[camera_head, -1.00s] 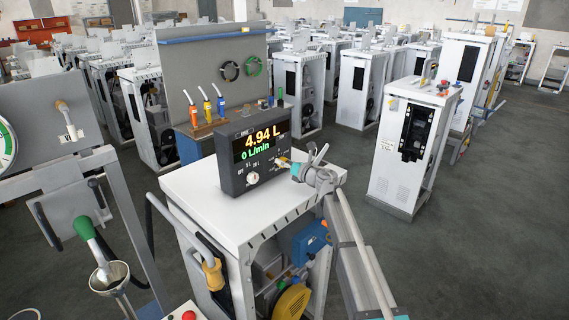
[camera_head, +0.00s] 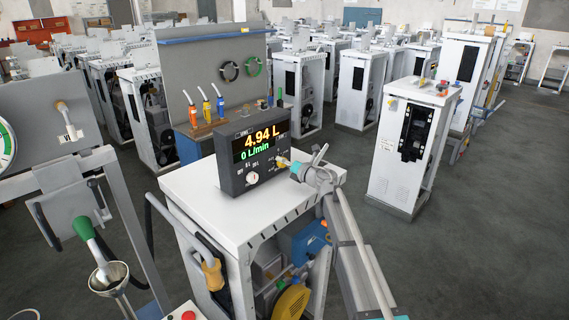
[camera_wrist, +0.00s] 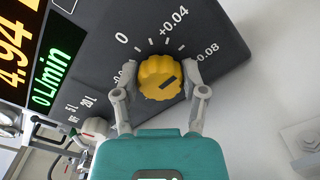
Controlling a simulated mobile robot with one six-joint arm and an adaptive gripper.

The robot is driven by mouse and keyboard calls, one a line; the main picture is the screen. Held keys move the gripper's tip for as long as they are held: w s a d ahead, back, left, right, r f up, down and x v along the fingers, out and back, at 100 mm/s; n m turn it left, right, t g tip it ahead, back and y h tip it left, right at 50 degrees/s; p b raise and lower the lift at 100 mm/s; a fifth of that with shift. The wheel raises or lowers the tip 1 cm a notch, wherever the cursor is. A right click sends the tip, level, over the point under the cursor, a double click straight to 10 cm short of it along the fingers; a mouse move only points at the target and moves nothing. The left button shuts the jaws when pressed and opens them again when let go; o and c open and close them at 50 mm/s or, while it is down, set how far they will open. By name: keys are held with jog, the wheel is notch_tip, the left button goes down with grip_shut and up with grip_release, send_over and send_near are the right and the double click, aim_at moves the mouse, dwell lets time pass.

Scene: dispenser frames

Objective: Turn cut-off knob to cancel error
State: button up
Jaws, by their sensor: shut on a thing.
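The dark display box (camera_head: 229,173) stands on a white cabinet top and reads 4.94 L and 0 L/min. A ribbed yellow knob (camera_wrist: 160,77) with a dark mark sits on its front panel, amid a scale with 0, +0.04 and +0.08. In the head view my gripper (camera_head: 291,164) reaches the box's right end from the right. A pale knob with red (camera_wrist: 95,126), by the 5 L and 20 L labels, is apart from my fingers.
The white cabinet top (camera_head: 205,205) is clear in front of the box. A grey stand with a funnel (camera_head: 108,276) is at the left. Open floor (camera_head: 470,240) lies to the right.

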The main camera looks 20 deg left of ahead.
jog(key=o, duration=1.1)
jog(key=shift+o, duration=0.2)
jog(key=shift+d, duration=0.1)
jog(key=v, duration=1.1)
jog(key=shift+s+d+f, duration=0.1)
jog(key=shift+s+d, duration=0.15)
jog(key=shift+d, duration=0.05)
